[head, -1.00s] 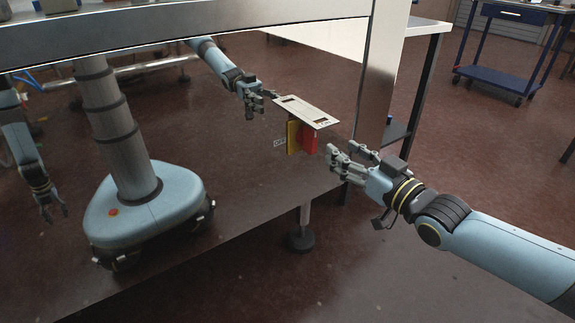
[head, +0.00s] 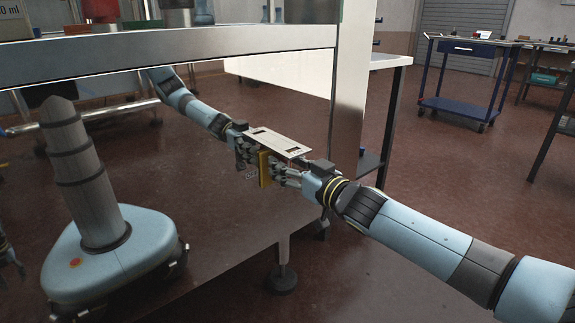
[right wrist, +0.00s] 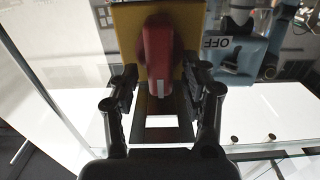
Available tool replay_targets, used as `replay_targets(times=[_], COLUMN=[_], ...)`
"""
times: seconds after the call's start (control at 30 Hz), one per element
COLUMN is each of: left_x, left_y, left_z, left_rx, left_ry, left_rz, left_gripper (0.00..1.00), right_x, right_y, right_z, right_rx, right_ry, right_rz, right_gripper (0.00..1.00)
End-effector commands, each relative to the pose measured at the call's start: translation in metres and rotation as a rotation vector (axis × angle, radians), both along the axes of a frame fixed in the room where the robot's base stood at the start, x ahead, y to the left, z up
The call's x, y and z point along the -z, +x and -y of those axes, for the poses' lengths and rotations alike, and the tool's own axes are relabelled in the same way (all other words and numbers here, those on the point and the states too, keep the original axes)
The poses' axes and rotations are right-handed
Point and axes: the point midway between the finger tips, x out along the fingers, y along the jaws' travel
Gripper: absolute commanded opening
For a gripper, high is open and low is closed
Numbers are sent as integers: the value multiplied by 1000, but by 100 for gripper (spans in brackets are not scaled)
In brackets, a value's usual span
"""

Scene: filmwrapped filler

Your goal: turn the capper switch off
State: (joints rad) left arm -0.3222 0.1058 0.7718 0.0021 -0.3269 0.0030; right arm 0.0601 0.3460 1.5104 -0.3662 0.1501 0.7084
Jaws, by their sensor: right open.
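The capper switch has a yellow backplate (head: 264,168) under a pale metal plate (head: 280,143) on the shiny steel panel. In the right wrist view the yellow backplate (right wrist: 188,22) carries a red handle (right wrist: 158,55). My right gripper (head: 285,175) is at the switch in the head view and hides most of the handle there. In the right wrist view my right gripper (right wrist: 167,78) is open, its fingers on either side of the red handle; contact cannot be told. My left gripper itself is not in view.
The polished panel (head: 200,240) mirrors my base and arms. A steel post (head: 350,90) stands right of the switch and a support foot (head: 283,278) below it. A blue trolley (head: 462,85) stands far off right.

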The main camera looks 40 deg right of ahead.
Motion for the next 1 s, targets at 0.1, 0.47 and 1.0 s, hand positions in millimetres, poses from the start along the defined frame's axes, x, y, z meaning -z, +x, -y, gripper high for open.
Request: replay_targets(times=[0.1, 0.47, 1.0], left_x=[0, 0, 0], left_y=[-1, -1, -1], left_z=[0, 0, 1], left_rx=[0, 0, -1], left_ry=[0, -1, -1], left_rz=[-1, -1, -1], left_gripper=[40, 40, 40], right_x=[0, 0, 0], right_y=[1, 1, 0], right_z=[0, 0, -1], right_rx=[-1, -1, -1], right_ry=[-1, 0, -49], right_rz=[0, 0, 4], right_gripper=[46, 19, 0])
